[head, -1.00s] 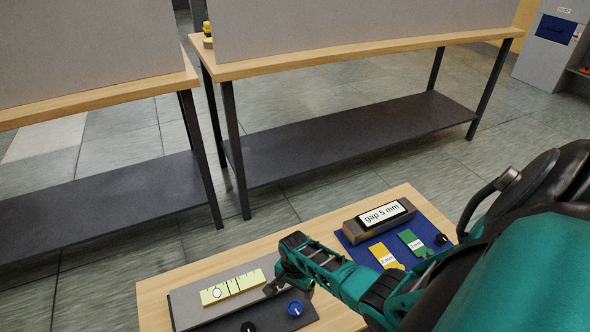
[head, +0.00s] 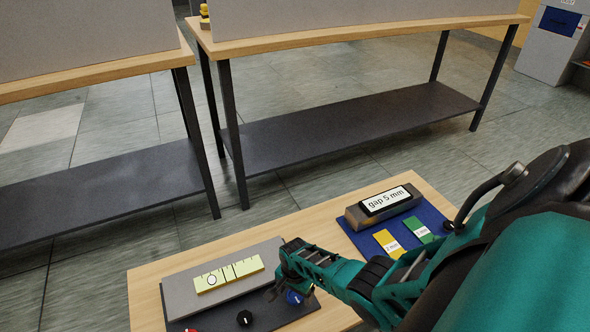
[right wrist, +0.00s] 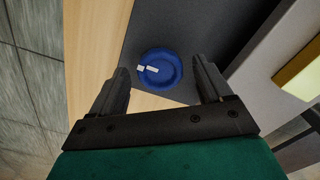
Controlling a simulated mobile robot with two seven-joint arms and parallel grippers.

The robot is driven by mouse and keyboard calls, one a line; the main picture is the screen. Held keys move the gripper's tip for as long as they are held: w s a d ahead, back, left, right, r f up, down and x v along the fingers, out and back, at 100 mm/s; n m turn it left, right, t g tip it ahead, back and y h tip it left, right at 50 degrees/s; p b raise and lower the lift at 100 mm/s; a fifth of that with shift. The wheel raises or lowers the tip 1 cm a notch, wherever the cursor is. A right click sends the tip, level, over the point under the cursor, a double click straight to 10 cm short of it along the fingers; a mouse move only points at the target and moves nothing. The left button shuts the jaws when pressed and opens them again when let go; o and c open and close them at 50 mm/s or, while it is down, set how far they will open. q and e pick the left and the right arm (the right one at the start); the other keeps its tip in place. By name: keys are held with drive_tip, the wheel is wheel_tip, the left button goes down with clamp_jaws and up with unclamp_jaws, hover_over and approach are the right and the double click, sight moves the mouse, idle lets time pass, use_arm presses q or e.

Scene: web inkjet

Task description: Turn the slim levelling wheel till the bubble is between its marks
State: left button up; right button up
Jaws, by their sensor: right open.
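A yellow-green vial (head: 243,269) lies on a grey block (head: 180,299) in the head view. Its round bubble (head: 212,280) sits left of the two dark marks, outside them. In front are a blue wheel (head: 294,297), a black knob (head: 244,318) and part of a red one (head: 191,330); I cannot tell for sure which is the slim levelling wheel. My right gripper (head: 275,291) is open and empty beside the blue wheel. In the right wrist view the blue wheel (right wrist: 160,69), with white marks on top, shows between the spread fingers, apparently untouched. My left gripper is not in view.
On the table's right, a blue mat (head: 362,237) bears a "gap 5 mm" display (head: 385,202), a yellow card (head: 389,243) and a green card (head: 419,229). Bare wooden table (head: 335,313) lies between the stations. Larger benches (head: 350,35) stand behind.

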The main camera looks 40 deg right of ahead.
drive_tip(key=shift+c, duration=0.4)
drive_tip(key=c, duration=1)
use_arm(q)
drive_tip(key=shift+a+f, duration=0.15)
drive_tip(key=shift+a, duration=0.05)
use_arm(e)
drive_tip(key=shift+o, duration=0.2)
drive_tip(key=n, duration=0.3)
drive_tip(key=shift+n, duration=0.3)
drive_tip(key=n, duration=0.6)
drive_tip(key=shift+p, duration=0.4)
drive_tip(key=n, duration=0.5)
drive_tip(key=shift+n, duration=0.4)
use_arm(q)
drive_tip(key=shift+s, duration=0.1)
use_arm(e)
drive_tip(key=n, duration=0.4)
drive_tip(key=shift+n, duration=0.3)
